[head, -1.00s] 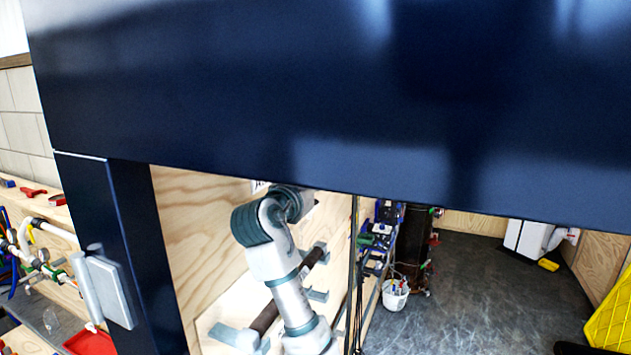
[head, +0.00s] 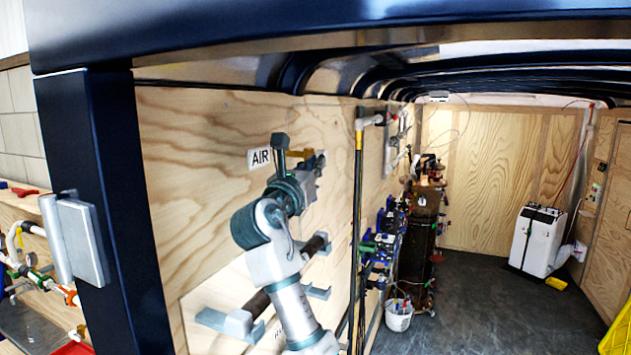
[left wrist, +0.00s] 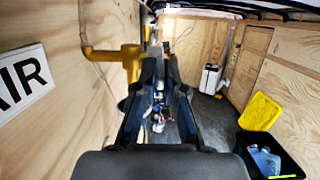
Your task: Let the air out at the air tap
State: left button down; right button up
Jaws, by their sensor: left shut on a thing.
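The air tap (head: 301,153) is a yellow fitting on the plywood wall, just right of the white AIR sign (head: 260,158). In the left wrist view, the tap's yellow pipe and body (left wrist: 130,62) stand left of the fingers. My left gripper (head: 316,166) is at the tap, close to the wall, and is shut on part of it. The fingers (left wrist: 165,72) hide the held part, so I cannot tell how the tap's handle is turned. My right gripper is not in view.
The dark blue trailer frame (head: 85,200) stands at the left and its top edge runs overhead. A brown bar on grey brackets (head: 240,322) is below my arm. A dark pole (head: 358,220) stands to its right. The dark floor (head: 470,300) is largely clear.

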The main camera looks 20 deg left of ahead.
pick_arm(q)
jog(key=shift+w+f, duration=0.1)
jog(key=shift+f, duration=0.05)
jog(key=c, duration=1.3)
grip_release()
jog(key=shift+o, duration=0.2)
jog(key=s, duration=1.5)
jog(key=shift+a+f, duration=0.15)
jog(key=shift+f, duration=0.2)
